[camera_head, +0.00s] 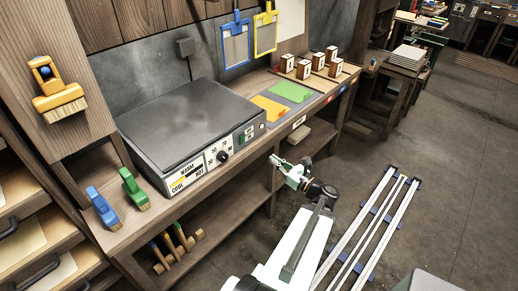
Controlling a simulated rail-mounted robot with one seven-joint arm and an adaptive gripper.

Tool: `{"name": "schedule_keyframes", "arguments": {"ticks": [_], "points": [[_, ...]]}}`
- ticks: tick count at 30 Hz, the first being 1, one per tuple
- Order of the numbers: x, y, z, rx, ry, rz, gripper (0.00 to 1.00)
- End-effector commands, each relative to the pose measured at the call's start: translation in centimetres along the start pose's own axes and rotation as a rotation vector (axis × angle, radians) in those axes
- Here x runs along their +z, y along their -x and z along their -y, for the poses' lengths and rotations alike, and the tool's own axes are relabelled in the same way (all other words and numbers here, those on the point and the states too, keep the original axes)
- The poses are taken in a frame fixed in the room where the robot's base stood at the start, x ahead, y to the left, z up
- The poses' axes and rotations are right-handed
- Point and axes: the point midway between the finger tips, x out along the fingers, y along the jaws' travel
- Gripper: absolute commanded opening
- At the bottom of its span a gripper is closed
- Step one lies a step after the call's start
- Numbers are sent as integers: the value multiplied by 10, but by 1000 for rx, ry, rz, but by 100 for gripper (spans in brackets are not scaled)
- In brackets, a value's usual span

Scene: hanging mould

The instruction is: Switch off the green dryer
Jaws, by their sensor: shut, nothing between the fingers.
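The dryer (193,112) is a wide box with a dark grey flat top, standing on the wooden bench at the left of the middle. Its body looks grey, not green. Its white front panel carries a WARM/COOL/HOT scale (186,176) and a round black dial (223,156). A small green switch panel (249,134) is at the right end of the front; its switch position is too small to read. My gripper (275,160) is shut and empty, in front of the bench edge, to the right of and below the switch panel, apart from the dryer.
Orange (270,108) and green (290,91) sheets and several white-and-brown blocks (304,69) lie on the bench to the right. Blue (235,46) and yellow (264,40) framed screens hang behind.

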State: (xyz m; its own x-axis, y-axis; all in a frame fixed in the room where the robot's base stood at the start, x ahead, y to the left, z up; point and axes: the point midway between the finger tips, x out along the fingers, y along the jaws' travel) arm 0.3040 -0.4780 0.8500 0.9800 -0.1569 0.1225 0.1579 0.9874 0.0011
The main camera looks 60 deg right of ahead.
Motion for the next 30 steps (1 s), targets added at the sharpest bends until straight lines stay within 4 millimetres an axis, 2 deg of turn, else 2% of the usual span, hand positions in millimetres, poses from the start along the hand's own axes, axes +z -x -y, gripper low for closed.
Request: {"name": "schedule_keyframes", "arguments": {"ticks": [8,21,30], "points": [[1,-32,0,3,1,0,0],[2,-109,1,3,1,0,0],[0,-136,0,1,1,0,0]]}}
